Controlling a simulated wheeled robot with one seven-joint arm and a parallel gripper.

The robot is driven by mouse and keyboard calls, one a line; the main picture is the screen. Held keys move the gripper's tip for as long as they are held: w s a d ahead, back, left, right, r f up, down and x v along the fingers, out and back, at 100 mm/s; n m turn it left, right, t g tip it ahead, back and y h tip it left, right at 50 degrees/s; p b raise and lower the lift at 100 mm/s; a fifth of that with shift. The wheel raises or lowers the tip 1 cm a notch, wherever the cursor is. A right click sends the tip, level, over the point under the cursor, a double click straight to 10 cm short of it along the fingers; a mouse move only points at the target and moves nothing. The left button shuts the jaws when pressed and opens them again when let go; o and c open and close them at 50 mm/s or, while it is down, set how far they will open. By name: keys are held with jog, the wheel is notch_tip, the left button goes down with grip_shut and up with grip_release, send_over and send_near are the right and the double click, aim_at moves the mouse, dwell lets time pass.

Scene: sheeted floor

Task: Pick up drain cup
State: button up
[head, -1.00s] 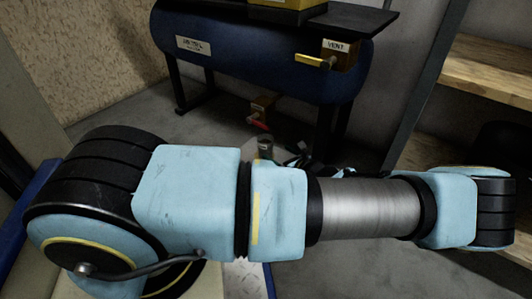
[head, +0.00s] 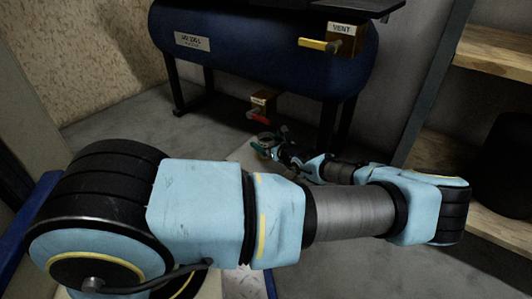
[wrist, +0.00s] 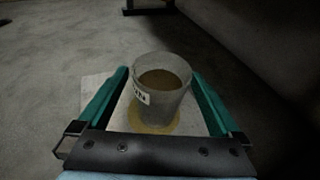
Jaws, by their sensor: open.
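The drain cup (wrist: 164,100) is a grey, slightly see-through cup with a white label on its left side and brown liquid inside. It stands upright on a pale sheet (wrist: 95,88) on the floor, with a brownish stain around its base. My gripper (wrist: 160,76) is open, with one green finger on each side of the cup. I cannot tell whether either finger touches it. In the head view the gripper (head: 270,140) is small and low near the floor, and the cup (head: 266,137) shows only partly between the fingers.
A blue tank (head: 260,50) on black legs stands behind, with a yellow-handled vent valve (head: 342,42) and a red-handled drain valve (head: 262,103) below it. Wooden shelves (head: 490,55) with a dark round object (head: 505,165) stand at right.

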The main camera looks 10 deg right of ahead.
jog(key=shift+w, duration=0.15)
jog(key=c, duration=1.5)
